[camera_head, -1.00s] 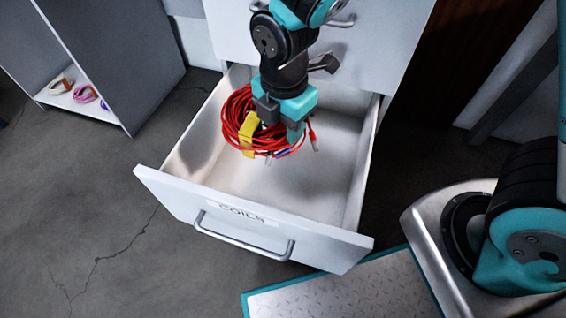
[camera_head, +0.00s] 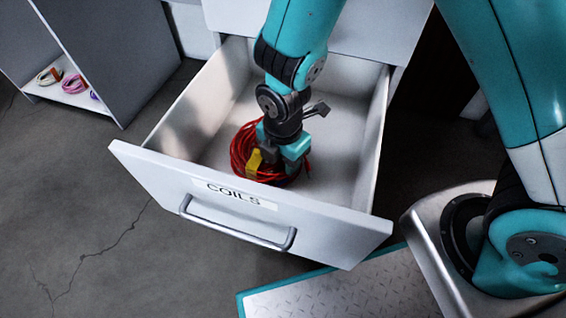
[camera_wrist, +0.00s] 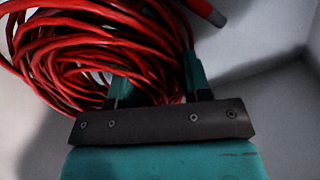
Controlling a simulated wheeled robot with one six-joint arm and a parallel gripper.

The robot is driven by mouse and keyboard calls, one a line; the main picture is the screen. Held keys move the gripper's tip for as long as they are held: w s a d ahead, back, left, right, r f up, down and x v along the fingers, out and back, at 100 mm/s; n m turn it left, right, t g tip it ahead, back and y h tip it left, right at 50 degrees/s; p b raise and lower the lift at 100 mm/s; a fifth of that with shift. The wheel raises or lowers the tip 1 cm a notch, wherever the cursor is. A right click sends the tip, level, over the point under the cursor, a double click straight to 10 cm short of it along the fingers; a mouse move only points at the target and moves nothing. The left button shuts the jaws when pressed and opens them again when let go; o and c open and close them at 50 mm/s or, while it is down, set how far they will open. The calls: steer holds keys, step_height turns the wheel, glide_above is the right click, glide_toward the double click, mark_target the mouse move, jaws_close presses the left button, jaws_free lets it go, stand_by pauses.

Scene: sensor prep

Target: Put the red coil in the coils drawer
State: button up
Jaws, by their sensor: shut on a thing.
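The red coil (camera_head: 241,150) is a bundle of red cable with a yellow tag (camera_head: 254,162). My gripper (camera_head: 281,163) is shut on it, inside the open coils drawer (camera_head: 340,160). The drawer is white, with a "COILS" label and a bar handle on its front. The coil is low in the drawer; I cannot tell whether it touches the floor. In the wrist view the coil (camera_wrist: 85,50) fills the upper left, with the fingers at its edge and a dark cable plug beside it. The arm hides part of the coil.
The drawer's front wall (camera_head: 150,168) and side walls stand around my gripper. Free drawer floor lies to the right of the coil. A grey shelf unit (camera_head: 110,60) at the left holds a pink coil (camera_head: 73,84) and a pale coil (camera_head: 49,76).

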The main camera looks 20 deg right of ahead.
steer(key=shift+f, duration=0.45)
steer(key=shift+f, duration=0.15)
steer(key=o, duration=1.2)
